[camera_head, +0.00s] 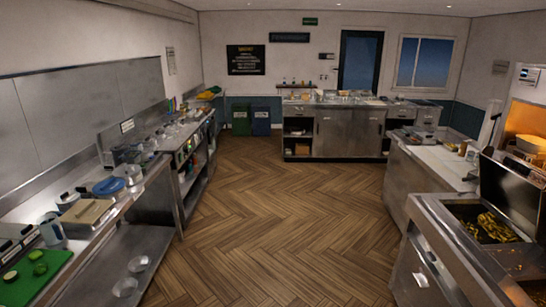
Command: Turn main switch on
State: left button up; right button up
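I cannot make out for certain which thing is the main switch. All are too small to tell any switch position. Neither of my grippers shows in the head view.
A steel fryer counter (425,220) with a raised lid and golden food stands at the right front. A long cluttered steel counter (150,185) runs along the left. A steel cabinet (345,135) stands at the back. The wooden floor (265,225) between is clear.

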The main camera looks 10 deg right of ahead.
aim_at(432, 258)
jog(key=i, duration=2)
jog(key=z, duration=1)
jog(key=i, duration=1.05)
jog(key=z, duration=0.65)
